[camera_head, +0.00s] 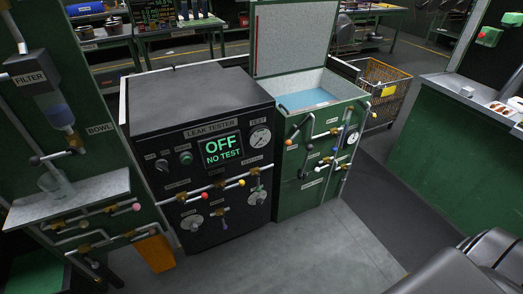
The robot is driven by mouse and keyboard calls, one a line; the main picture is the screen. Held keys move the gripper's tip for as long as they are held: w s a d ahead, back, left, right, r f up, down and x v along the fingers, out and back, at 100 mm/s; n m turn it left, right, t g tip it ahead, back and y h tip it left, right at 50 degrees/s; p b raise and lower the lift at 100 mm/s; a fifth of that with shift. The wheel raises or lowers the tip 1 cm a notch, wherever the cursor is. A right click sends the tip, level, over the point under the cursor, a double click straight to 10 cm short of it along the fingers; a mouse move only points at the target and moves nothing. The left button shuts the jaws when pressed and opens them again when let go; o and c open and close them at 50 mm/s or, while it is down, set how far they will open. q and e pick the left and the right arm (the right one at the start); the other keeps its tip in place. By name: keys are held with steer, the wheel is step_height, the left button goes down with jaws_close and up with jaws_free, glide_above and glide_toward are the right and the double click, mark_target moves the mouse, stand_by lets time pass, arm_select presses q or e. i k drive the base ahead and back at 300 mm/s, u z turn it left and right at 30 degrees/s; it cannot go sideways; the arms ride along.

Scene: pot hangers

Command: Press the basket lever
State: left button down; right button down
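A green tank machine (284,200) stands right of centre in the head view, with its lid (300,40) raised and blue liquid (304,99) inside. Small levers with coloured knobs are also on this front. The labels are too small to read, so I cannot tell which one is the basket lever. Neither of my grippers is in view.
A black leak tester (190,95) reading "OFF NO TEST" adjoins the tank on the left. A filter and bowl panel (95,150) stands farther left. A wire basket cart (385,75) is behind right, a green counter (450,150) at right. Floor in front is clear.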

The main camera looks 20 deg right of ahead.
mark_target(309, 147)
steer(key=u, duration=0.15)
steer(key=i, duration=1.1)
steer(key=z, duration=0.7)
